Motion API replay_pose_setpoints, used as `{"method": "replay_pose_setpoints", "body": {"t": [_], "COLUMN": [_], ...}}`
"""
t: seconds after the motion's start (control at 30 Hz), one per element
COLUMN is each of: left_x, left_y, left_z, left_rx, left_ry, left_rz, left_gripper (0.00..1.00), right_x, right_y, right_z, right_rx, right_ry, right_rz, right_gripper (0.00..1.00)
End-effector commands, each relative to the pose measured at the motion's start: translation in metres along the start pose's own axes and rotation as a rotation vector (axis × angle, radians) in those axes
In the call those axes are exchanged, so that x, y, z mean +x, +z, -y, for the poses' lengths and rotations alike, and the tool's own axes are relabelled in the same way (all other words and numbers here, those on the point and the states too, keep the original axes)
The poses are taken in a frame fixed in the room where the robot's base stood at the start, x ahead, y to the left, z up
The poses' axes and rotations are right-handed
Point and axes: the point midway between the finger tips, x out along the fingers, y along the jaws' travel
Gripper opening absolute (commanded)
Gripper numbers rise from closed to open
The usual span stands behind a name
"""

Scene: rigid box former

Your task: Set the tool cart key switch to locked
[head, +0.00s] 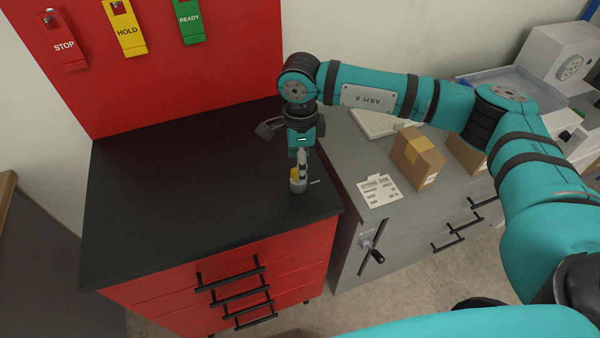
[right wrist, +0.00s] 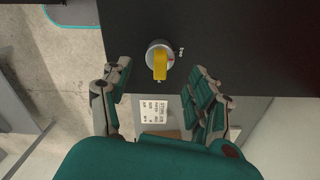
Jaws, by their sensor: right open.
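The key switch (head: 297,184) is a short grey cylinder with a yellow key or knob on top. It stands on the black top of the red tool cart (head: 180,190), near the front right corner. In the right wrist view the switch (right wrist: 160,58) shows its yellow bar pointing towards the bottom of the picture, with small white lettering beside it, too small to read. My right gripper (head: 301,163) points down over the switch. In its wrist view the gripper (right wrist: 155,82) has its fingers wide apart, with nothing between the pads. My left gripper is not in view.
A grey cabinet (head: 345,165) stands right of the cart, bearing a printed card (head: 378,190) and cardboard boxes (head: 416,158). A red board with STOP (head: 65,46), HOLD (head: 127,31) and READY (head: 189,19) tags rises behind the cart. The cart top's left side is clear.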

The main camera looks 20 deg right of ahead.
Motion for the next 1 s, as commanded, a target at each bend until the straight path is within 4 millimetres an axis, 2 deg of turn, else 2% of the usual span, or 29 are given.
{"method": "replay_pose_setpoints", "body": {"t": [0.1,0.3,0.5,0.73,1.0], "left_x": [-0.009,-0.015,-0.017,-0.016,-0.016], "left_y": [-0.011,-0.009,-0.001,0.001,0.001], "left_z": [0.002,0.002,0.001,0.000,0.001], "left_rx": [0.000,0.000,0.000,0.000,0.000], "left_ry": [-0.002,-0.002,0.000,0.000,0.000], "left_rz": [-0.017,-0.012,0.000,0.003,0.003], "left_gripper": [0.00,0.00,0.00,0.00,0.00], "right_x": [0.022,0.051,0.061,0.062,0.061], "right_y": [0.000,0.001,0.001,0.001,0.000], "right_z": [-0.001,-0.001,0.000,0.000,0.000], "right_rx": [0.001,0.000,-0.001,-0.001,-0.001], "right_ry": [0.005,0.002,0.001,0.000,0.001], "right_rz": [-0.001,0.000,0.001,0.001,0.001], "right_gripper": [0.60,0.60,0.60,0.60,0.25]}}
